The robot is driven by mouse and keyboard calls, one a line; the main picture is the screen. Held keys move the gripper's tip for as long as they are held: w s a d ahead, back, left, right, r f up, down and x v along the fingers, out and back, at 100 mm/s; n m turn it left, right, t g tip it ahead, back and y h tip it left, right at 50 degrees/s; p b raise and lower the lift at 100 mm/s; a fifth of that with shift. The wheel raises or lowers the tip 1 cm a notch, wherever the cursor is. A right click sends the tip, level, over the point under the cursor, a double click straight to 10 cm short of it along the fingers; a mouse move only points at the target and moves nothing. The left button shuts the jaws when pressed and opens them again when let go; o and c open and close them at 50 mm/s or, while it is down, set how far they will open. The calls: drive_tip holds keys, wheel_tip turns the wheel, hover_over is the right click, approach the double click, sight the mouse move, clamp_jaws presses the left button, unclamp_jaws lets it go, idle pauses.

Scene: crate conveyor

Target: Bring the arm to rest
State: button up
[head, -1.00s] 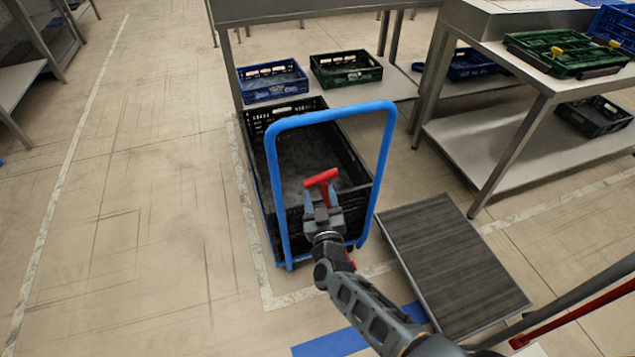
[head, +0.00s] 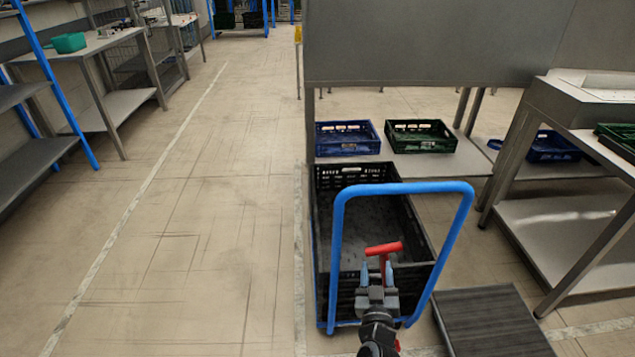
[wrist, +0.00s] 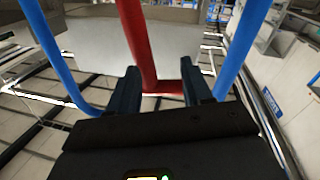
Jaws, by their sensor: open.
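My gripper (head: 376,292) is in front of the blue hoop handle (head: 398,188) of a cart, low in the head view. In the wrist view its two dark fingers (wrist: 160,82) stand apart. A red T-shaped bar (head: 384,249) shows just beyond the fingers in the head view. In the wrist view the red bar (wrist: 137,40) runs up between and past them. I cannot tell whether it touches a finger. The hoop's blue sides (wrist: 245,42) pass on both sides of the gripper there. My forearm is mostly below the head view's edge.
A large black crate (head: 326,235) sits on the cart. A blue crate (head: 347,138) and a green crate (head: 420,136) lie on a low shelf behind. A dark ribbed platform (head: 490,325) is at right, beside a metal table (head: 560,215). The floor (head: 200,220) at left is clear.

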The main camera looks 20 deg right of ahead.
drive_tip(key=s+a+r+n+y, duration=0.1)
drive_tip(key=s+r+n+y, duration=0.15)
drive_tip(key=s, duration=1.05)
drive_tip(key=s+a+r+n+y, duration=0.1)
drive_tip(key=s+a+r+y, duration=0.2)
drive_tip(key=s, duration=1)
drive_tip(key=s+a+r+y, duration=0.1)
drive_tip(key=s+a+r, duration=0.1)
drive_tip(key=s+r, duration=0.6)
drive_tip(key=s+a+r+g+y, duration=0.1)
drive_tip(key=s+a+r+y, duration=0.1)
drive_tip(key=s+r, duration=0.6)
wheel_tip(320, 180, up, 3)
drive_tip(key=shift+s+a+r+m+g, duration=0.2)
drive_tip(key=shift+a+m+g, duration=0.1)
drive_tip(key=shift+a+m, duration=0.1)
